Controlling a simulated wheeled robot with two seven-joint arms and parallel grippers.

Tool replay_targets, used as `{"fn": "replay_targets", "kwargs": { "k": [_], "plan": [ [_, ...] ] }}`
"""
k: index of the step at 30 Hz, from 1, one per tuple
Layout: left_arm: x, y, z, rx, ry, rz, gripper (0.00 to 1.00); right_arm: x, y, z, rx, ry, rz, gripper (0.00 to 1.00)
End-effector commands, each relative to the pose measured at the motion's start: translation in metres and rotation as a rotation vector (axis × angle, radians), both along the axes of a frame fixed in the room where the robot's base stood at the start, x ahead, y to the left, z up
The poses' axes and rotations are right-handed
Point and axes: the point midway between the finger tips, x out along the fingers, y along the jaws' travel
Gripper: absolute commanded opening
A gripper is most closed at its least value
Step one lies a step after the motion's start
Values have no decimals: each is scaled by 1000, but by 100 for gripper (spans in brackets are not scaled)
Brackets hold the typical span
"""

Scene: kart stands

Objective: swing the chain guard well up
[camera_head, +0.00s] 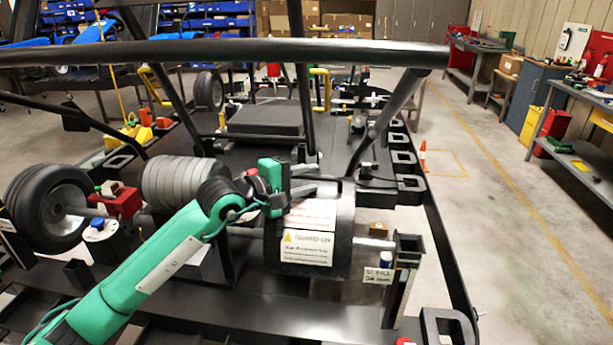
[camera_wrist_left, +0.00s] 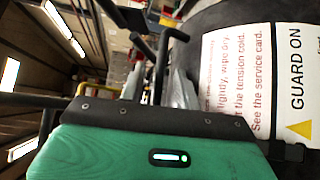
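The chain guard (camera_head: 345,215) is a dark, rounded cover with white labels, one reading "GUARD ON". It sits low on the kart frame, right of the grey ribbed cylinder. Its curved dark surface and label also fill the right of the left wrist view (camera_wrist_left: 240,80). My left gripper (camera_head: 306,180) is at the upper left edge of the guard, its grey fingers reaching toward its top. In the left wrist view, dark bars and a grey finger (camera_wrist_left: 182,92) overlap beyond the green palm. Whether the fingers hold any part is unclear. My right gripper is out of view.
A black frame tube (camera_head: 220,52) crosses above the work area. The grey ribbed cylinder (camera_head: 180,182) and a wheel (camera_head: 55,205) lie left. A dark post (camera_head: 402,285) stands right of the guard. Open floor (camera_head: 520,260) lies farther right.

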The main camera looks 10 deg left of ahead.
Motion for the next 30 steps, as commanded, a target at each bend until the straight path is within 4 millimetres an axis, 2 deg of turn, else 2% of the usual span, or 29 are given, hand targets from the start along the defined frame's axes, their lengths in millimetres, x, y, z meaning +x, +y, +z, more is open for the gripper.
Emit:
{"fn": "replay_targets", "kwargs": {
  "k": [8, 13, 14, 23, 30],
  "plan": [
    [1, -1, -1, 0, 0, 0, 32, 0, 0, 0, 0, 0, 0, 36],
    [1, -1, -1, -1, 1, -1, 3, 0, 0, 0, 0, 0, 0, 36],
    [1, -1, -1, 0, 1, -1, 0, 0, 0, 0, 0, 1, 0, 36],
    [2, -1, 2, 0, 8, 0, 0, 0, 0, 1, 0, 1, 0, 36],
    [18, -1, 20, -1, 87, 0, 0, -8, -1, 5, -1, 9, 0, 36]
  ]
}}
